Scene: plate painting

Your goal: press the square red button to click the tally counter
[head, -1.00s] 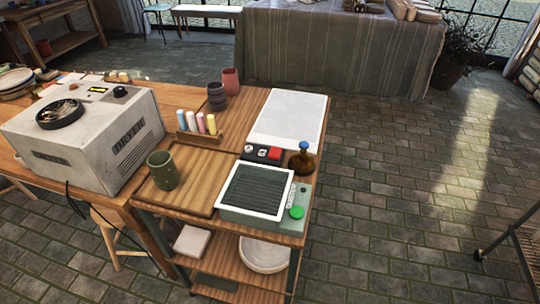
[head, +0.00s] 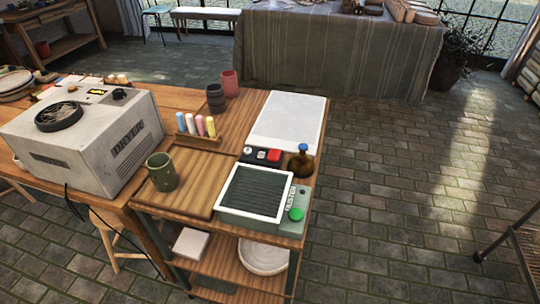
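The square red button (head: 274,155) sits at the right end of a small dark tally counter (head: 255,153) on the wooden cart top. The counter lies between a white flat panel (head: 289,122) behind it and a green device with a dark ribbed window (head: 255,192) in front. Round light parts show on the counter to the left of the red button. Neither of my grippers is in the head view.
A brown bottle with a blue cap (head: 302,160) stands close to the right of the red button. A round green button (head: 296,214) is on the green device. A marker holder (head: 199,138), a green cup (head: 161,172) and a large dryer (head: 88,135) stand to the left.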

